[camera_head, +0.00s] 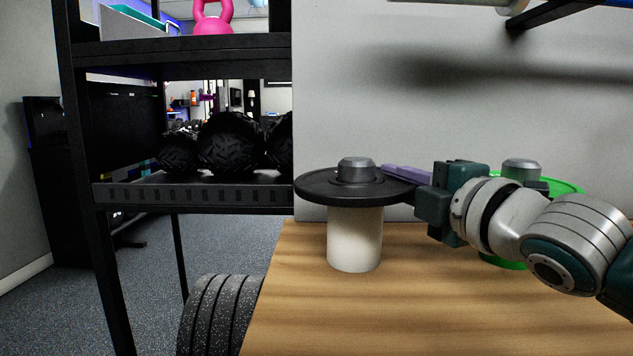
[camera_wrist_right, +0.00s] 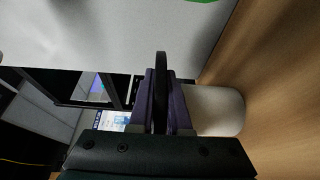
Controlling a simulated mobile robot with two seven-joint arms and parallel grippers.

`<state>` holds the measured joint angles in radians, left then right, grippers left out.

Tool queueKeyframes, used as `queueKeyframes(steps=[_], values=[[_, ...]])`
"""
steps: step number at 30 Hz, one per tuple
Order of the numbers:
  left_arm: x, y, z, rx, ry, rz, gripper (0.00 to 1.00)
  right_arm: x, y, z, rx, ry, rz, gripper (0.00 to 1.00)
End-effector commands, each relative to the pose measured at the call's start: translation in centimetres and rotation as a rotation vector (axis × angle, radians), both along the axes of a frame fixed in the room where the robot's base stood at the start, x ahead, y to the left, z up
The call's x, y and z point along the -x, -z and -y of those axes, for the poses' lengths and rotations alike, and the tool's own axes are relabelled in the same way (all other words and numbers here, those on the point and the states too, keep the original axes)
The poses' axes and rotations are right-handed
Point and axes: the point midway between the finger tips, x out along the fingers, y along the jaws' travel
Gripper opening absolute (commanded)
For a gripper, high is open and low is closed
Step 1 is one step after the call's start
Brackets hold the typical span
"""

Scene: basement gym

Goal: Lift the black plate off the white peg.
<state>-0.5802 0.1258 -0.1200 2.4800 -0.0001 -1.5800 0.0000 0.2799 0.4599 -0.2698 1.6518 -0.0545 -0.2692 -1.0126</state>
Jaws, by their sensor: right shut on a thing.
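The black plate (camera_head: 320,189) is a flat disc, level, high at the white peg (camera_head: 355,240), which stands upright on a wooden table. A grey hub (camera_head: 357,168) sticks up at the plate's middle. My right gripper (camera_head: 398,178) reaches in from the right and is shut on the plate's right rim with purple fingers. In the right wrist view the plate (camera_wrist_right: 161,62) shows edge-on between the fingers, with the white peg (camera_wrist_right: 222,110) beside it. Whether the plate touches the peg is hard to tell. My left gripper is not in view.
A green plate (camera_head: 570,187) with a grey hub is partly hidden behind my right arm. The wooden table (camera_head: 300,310) is clear in front. A black rack (camera_head: 190,195) with dark ball-like weights stands left; a ridged dark roll (camera_head: 215,315) is beside the table. A wall is behind.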

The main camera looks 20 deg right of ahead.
Motion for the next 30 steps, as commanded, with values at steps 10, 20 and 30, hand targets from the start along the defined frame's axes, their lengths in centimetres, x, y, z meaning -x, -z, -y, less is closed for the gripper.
queueKeyframes(steps=[10,20,30], values=[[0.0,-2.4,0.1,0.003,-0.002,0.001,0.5,-0.1,-7.3,-0.1,-0.003,-0.005,0.021,0.0],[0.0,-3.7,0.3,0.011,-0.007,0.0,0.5,0.0,-10.5,0.0,-0.004,-0.004,0.017,0.0],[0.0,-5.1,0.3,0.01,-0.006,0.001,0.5,0.0,-11.7,0.0,-0.005,-0.003,0.016,0.0]])
